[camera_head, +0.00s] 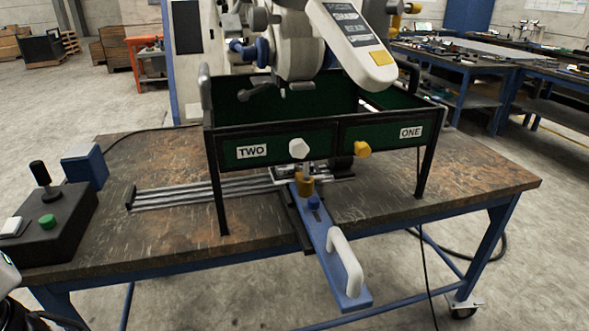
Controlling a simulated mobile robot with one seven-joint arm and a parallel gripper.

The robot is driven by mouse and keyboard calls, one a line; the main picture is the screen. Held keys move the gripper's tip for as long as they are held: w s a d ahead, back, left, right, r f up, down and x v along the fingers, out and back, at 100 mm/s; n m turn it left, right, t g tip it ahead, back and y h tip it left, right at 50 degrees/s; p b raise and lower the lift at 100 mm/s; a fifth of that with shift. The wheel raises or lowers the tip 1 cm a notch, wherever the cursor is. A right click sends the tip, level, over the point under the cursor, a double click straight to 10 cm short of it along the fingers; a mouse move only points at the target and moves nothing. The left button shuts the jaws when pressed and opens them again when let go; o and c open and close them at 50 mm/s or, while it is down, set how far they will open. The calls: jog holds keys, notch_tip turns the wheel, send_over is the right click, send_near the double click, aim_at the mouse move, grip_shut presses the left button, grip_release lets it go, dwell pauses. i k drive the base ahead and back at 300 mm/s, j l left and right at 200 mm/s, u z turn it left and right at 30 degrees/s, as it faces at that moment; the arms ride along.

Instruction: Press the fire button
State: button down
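A black control box (62,228) stands on the left end of the workbench. It carries a round green button (47,221), a black joystick (40,174) behind it, and a pale square switch or button (12,226) at its left edge. No label for a fire button can be read, so I cannot tell from marking which one it is. The green button looks raised, with nothing touching it. My gripper is not in view. A white and dark part, perhaps of my arm, shows at the lower left edge, close to the control box.
The workbench (110,245) bears a green-walled frame (285,132) marked TWO and ONE, with a blue slide and white handle (345,262) jutting over the front edge. A blue box (85,165) stands behind the control box. A large white arm (350,45) hangs over the frame.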

aim_at(47, 222)
jog(key=u, duration=1.25)
